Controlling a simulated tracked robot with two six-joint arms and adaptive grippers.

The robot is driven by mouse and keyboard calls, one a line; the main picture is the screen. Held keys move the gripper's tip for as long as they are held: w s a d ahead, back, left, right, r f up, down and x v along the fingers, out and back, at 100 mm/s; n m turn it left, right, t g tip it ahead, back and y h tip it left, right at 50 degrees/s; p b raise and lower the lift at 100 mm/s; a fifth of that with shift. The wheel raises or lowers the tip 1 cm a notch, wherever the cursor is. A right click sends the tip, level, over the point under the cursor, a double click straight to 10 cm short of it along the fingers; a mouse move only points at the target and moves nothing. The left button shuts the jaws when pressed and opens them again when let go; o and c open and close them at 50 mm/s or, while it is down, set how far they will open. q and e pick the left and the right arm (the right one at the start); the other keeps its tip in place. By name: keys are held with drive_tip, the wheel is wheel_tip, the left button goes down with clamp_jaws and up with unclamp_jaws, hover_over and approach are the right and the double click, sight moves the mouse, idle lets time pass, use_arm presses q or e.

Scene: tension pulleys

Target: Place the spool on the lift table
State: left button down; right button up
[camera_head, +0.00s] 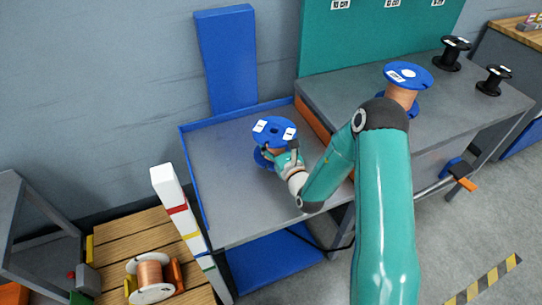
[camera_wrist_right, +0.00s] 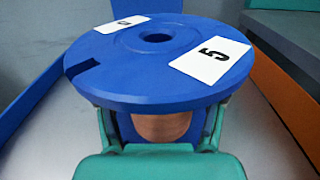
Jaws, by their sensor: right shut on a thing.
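The spool (camera_head: 273,130) has blue flanges, white labels and a copper-coloured winding. It stands upright over the back right part of the lift table (camera_head: 225,205), a grey top with blue edging. I cannot tell whether its lower flange touches the top. My right gripper (camera_head: 284,156) is shut on the spool from the front right, below the upper flange. In the right wrist view the spool's upper flange (camera_wrist_right: 155,60) shows a hole, a notch and a label "5". The fingers sit either side of the copper winding (camera_wrist_right: 160,127). The left gripper is not in view.
A grey bench (camera_head: 450,100) on the right carries another blue-flanged copper spool (camera_head: 405,85) and black spools (camera_head: 453,53). A blue column (camera_head: 228,60) rises behind the lift table. A white post (camera_head: 180,210) stands at its left, beside a wooden pallet (camera_head: 130,235) with a white-flanged spool (camera_head: 150,276).

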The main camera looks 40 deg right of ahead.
sight(274, 150)
wheel_tip(274, 150, down, 4)
drive_tip(key=b, duration=0.3)
drive_tip(key=shift+r, duration=0.2)
drive_tip(key=o, duration=1.8)
drive_tip(key=shift+c, duration=0.2)
